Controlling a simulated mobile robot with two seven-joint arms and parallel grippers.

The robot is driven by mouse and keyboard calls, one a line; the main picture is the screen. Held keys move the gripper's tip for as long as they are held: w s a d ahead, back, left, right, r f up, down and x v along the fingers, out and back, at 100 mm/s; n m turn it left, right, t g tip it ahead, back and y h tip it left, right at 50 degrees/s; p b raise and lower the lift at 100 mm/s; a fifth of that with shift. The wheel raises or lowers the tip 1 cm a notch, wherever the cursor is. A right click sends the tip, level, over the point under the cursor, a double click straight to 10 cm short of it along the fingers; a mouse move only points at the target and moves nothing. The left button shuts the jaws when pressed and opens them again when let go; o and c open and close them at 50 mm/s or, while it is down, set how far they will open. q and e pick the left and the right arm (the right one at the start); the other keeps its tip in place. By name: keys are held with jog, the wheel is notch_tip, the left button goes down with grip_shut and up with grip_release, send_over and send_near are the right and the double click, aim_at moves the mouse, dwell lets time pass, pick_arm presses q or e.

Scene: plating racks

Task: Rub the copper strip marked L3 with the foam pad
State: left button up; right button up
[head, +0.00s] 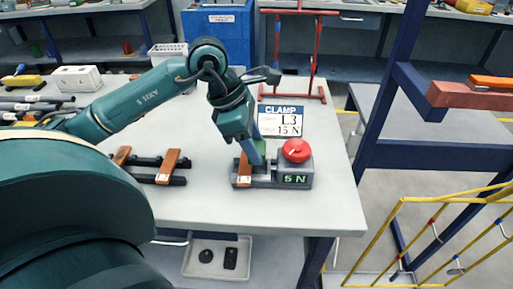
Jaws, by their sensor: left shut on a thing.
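A copper strip (244,172) stands in a dark clamp fixture (262,183) near the front right of the white table. The fixture has a red knob (296,150) and a green display reading 5 N. A sign (281,121) behind it reads CLAMP, L3, 15 N. My left gripper (256,156) points down just right of the strip, shut on a small green block that looks like the foam pad (260,147). I cannot tell whether the pad touches the strip. My right gripper is not in view.
Two more copper strips (168,166) rest on dark bars to the left. A red frame (291,98) stands behind the sign. A white socket block (78,78) and dark rods lie at the far left. A tray (190,262) sits below the table. Yellow rails stand at right.

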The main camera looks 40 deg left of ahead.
pick_arm(q)
jog(key=shift+v, duration=0.75)
jog(key=shift+r+p, duration=0.45)
notch_tip(320, 180, up, 2)
jog(key=shift+w+r+p, duration=0.1)
jog(key=shift+p, duration=0.55)
jog(key=shift+r+p, duration=0.45)
jog(key=shift+r, duration=0.3)
jog(key=shift+d+r, duration=0.1)
jog(key=shift+r, duration=0.2)
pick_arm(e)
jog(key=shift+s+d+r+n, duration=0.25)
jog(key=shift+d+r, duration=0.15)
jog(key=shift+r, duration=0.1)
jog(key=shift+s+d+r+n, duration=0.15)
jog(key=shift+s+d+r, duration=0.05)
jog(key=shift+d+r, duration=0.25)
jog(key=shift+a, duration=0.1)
